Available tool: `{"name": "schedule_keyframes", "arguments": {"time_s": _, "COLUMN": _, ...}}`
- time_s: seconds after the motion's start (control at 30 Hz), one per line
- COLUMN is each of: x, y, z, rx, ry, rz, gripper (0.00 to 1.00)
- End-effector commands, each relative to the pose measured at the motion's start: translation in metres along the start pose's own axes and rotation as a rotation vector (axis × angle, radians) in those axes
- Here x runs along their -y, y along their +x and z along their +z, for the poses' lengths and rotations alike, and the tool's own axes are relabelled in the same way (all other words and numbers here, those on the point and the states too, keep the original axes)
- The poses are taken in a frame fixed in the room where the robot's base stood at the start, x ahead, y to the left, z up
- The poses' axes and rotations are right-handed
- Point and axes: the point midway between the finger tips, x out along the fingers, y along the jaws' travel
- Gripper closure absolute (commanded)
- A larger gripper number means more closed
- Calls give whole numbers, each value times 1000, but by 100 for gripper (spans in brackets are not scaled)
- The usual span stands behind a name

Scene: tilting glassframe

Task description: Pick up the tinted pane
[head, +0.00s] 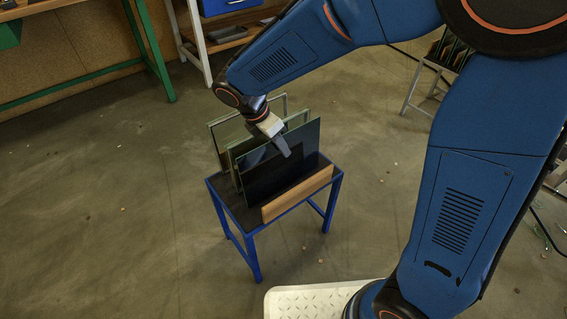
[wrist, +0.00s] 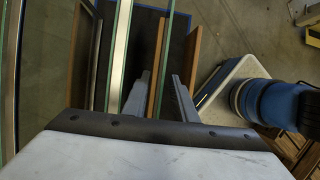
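The dark tinted pane (head: 304,150) stands upright at the front of several panes in the blue stand (head: 223,203). My gripper (head: 284,148) is over the pane's top edge, pointing down. In the wrist view the two fingers (wrist: 160,76) are apart, with a greenish pane edge (wrist: 164,45) running between them. I see no clamped contact. The lower part of the pane is partly hidden behind the front board.
Paler panes (head: 220,135) stand close behind the tinted one. A wooden board (head: 297,194) borders the stand's front; it also shows in the wrist view (wrist: 190,45). A green-legged bench (head: 148,50) and a shelf unit (head: 213,40) stand behind. The floor around the stand is mostly clear.

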Motion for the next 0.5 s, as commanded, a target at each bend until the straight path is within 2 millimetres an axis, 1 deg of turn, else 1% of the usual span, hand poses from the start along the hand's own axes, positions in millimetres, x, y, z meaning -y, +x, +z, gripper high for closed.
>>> {"name": "schedule_keyframes", "arguments": {"time_s": 0.03, "x": 1, "y": 8, "z": 0, "rx": 1, "ry": 0, "rz": -4, "gripper": 75}}
{"name": "schedule_keyframes", "arguments": {"time_s": 0.1, "x": 0, "y": 15, "z": 0, "rx": 1, "ry": 0, "rz": -2, "gripper": 75}}
{"name": "schedule_keyframes", "arguments": {"time_s": 0.2, "x": 0, "y": 20, "z": 0, "rx": 0, "ry": 0, "rz": -1, "gripper": 75}}
{"name": "schedule_keyframes", "arguments": {"time_s": 0.43, "x": 0, "y": 22, "z": 0, "rx": 0, "ry": 0, "rz": 0, "gripper": 75}}
{"name": "schedule_keyframes", "arguments": {"time_s": 0.47, "x": 0, "y": 21, "z": 0, "rx": 0, "ry": 0, "rz": 0, "gripper": 77}}
{"name": "schedule_keyframes", "arguments": {"time_s": 0.5, "x": 0, "y": 21, "z": 0, "rx": 0, "ry": 0, "rz": 0, "gripper": 87}}
